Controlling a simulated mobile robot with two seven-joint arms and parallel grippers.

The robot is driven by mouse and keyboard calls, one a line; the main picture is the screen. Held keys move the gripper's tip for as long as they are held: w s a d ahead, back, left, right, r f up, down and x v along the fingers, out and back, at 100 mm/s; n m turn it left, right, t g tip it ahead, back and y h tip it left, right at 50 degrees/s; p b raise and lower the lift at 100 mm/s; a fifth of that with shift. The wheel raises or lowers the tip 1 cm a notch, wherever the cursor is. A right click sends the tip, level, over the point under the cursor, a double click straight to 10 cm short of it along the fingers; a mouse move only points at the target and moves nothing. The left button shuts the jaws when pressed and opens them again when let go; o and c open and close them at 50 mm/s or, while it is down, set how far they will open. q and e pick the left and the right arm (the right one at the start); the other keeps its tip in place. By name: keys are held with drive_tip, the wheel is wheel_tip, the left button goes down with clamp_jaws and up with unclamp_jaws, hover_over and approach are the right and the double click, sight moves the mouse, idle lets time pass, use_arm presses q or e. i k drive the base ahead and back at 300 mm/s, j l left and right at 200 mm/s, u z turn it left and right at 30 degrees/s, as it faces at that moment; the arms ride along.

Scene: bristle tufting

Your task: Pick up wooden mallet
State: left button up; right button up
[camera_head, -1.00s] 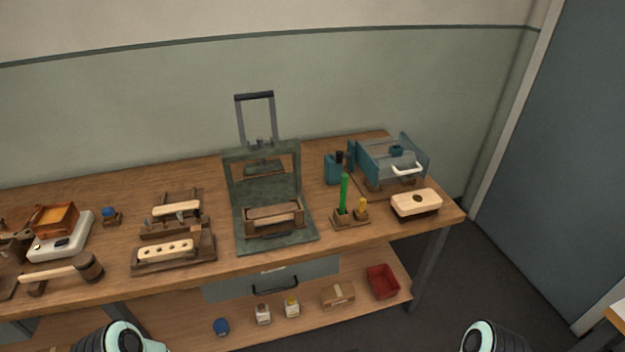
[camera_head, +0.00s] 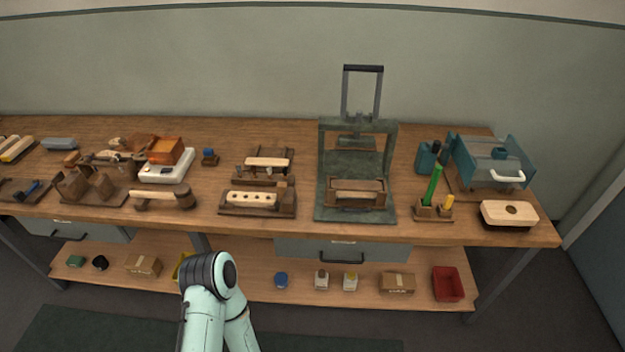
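The wooden mallet (camera_head: 158,196) lies on the workbench, left of the middle of the head view. Its pale handle points left and its dark brown head (camera_head: 185,194) is at the right end. A small dark support shows under the handle's left end. One of my arms, apparently the left, rises from the bottom edge below the mallet; only its links and a rounded joint show, in front of the lower shelf. Neither gripper is in view.
The workbench (camera_head: 300,225) is crowded. A white scale (camera_head: 154,176) with an orange box (camera_head: 166,151) stands behind the mallet. A wooden block with holes (camera_head: 252,199) is to its right, a dark wooden fixture (camera_head: 92,187) to its left. A green press (camera_head: 326,208) stands farther right.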

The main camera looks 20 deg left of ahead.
sight(182, 193)
drive_tip(key=j+u, duration=0.1)
drive_tip(key=u, duration=1.8)
